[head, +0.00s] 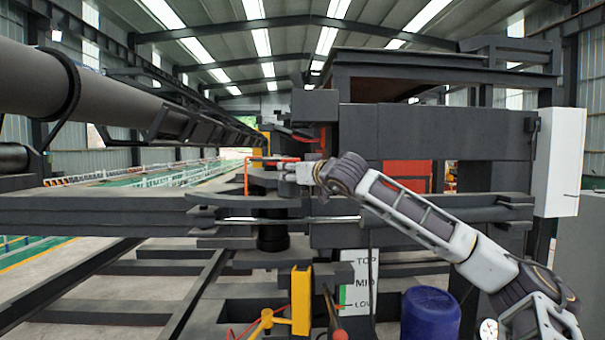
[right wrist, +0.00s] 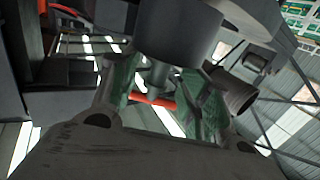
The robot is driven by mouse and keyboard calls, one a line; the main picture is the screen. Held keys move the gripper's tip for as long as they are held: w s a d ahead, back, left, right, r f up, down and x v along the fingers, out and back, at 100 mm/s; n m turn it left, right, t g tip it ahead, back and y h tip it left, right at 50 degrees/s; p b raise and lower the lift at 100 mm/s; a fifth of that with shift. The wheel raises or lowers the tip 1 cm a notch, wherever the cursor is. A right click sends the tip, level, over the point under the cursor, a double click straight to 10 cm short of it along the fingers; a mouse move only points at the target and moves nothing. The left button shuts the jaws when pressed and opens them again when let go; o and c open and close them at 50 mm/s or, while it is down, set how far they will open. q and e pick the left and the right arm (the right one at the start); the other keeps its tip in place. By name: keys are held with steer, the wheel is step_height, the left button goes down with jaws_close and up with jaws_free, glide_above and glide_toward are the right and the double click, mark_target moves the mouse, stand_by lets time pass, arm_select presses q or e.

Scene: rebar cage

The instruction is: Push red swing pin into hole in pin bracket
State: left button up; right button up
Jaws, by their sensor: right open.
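The red swing pin (head: 246,176) shows in the head view as a thin bent red rod, with a level upper bar and a part hanging down at the left. The dark pin bracket (head: 264,186) appears to be the stacked plates around it; its hole is not visible. My right gripper (head: 288,173) is just right of the rod, close to the bracket. In the right wrist view my right gripper (right wrist: 160,95) has its fingers apart, with a short red bar (right wrist: 154,101) showing between or beyond them. Contact cannot be told. My left gripper is not in view.
A long grey pipe (head: 70,85) runs along the upper left. Dark machine blocks (head: 430,130) stand behind my right arm. A metal rod (head: 290,219) crosses below it. A yellow post (head: 301,300) and a blue drum (head: 430,314) stand lower down.

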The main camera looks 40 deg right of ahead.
steer(key=shift+s+a+f, duration=0.15)
steer(key=shift+s, duration=0.4)
steer(key=shift+s+a+f, duration=0.15)
steer(key=shift+s, duration=0.4)
steer(key=s+a+r, duration=0.1)
steer(key=s, duration=0.8)
steer(key=shift+s+a, duration=0.25)
stand_by(0.7)
stand_by(1.1)
